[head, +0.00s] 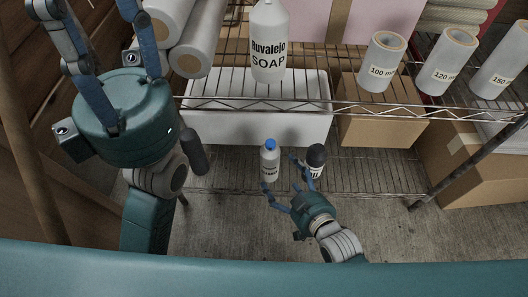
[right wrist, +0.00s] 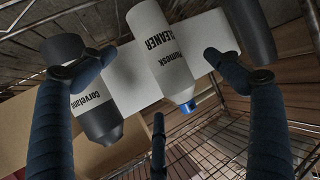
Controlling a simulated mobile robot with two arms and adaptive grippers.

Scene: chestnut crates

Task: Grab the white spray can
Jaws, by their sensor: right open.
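The white can (head: 269,163) with a blue cap stands on the lower wire shelf in the head view. It also shows in the right wrist view (right wrist: 160,40), with the word CLEANER on it, in the space between my two outer fingers. My right gripper (head: 279,172) is open just in front of it, with one finger to its left side and one to its right. I cannot tell whether a finger touches it. My left gripper (head: 85,9) is raised at the upper left, fingers spread and nothing seen between them.
A dark-capped can (head: 315,158) stands close to the right of the white can, partly behind a right finger. A white crate (head: 200,122) is behind, a cardboard box (head: 385,130) right. The upper shelf holds a soap bottle (head: 268,35).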

